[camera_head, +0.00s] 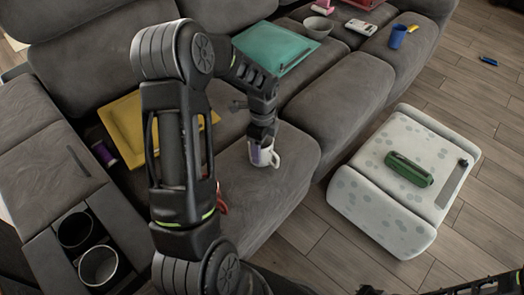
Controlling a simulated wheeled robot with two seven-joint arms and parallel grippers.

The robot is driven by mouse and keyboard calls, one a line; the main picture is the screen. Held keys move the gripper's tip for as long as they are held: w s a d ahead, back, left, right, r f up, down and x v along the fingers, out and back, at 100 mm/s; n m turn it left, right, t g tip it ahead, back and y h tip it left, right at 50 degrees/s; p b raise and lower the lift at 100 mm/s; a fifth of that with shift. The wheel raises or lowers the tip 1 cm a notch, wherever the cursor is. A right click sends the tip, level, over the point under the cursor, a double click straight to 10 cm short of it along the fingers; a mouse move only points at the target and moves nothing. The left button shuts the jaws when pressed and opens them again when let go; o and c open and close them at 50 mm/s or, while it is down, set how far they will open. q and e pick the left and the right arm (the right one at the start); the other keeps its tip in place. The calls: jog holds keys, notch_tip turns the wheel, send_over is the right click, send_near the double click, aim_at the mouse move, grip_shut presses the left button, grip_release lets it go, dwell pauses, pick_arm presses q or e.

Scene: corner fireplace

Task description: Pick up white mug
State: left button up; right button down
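The white mug (265,158) is on the front of the grey sofa's seat, with its handle toward the right. Its side shows a purplish patch. My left gripper (262,138) points down at the mug from above, and its fingertips overlap the mug's upper part. The fingers are dark and small here, so I cannot tell whether they are closed on the mug. Dark parts of my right arm show at the bottom right edge, and the state of that gripper cannot be made out.
The grey sofa (330,100) also holds a teal board (275,48), a yellow tray (125,125), a grey bowl (318,27) and a blue cup (398,36). A pale ottoman (385,215) with a green object (408,170) stands right. Cup holders (98,265) are lower left.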

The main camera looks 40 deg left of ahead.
pick_arm(q)
jog(key=c, duration=1.1)
jog(key=shift+r, duration=0.15)
jog(key=shift+c, duration=0.2)
notch_tip(320, 180, up, 10)
jog(key=p, duration=0.2)
